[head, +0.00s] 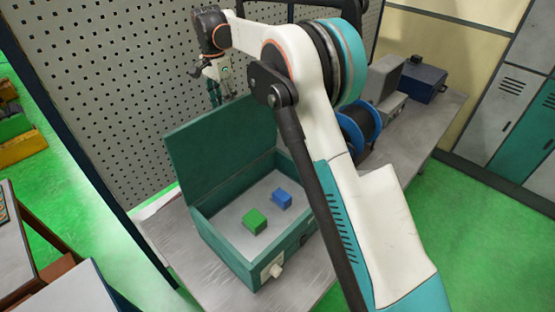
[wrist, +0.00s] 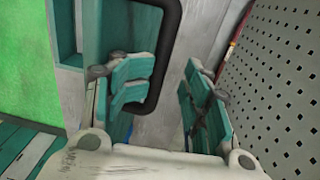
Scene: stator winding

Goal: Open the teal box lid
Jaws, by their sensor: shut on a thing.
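The teal box (head: 228,255) stands on the workbench. Its lid (head: 222,142) is raised, standing roughly upright along the back edge, so the inside shows. My gripper (head: 216,88) is at the lid's upper edge, on its back side, partly hidden by the lid. In the wrist view, a black bar handle (wrist: 170,45) on the teal lid runs down to between my gripper's fingers (wrist: 165,98). My gripper is shut on this handle, though a gap shows beside the right finger.
A green block (head: 254,220) and a blue block (head: 282,198) lie inside the box. A blue spool (head: 361,125), a grey machine (head: 384,80) and a dark blue box (head: 423,80) stand farther back on the bench (head: 172,238). A perforated panel (head: 110,90) rises behind my gripper.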

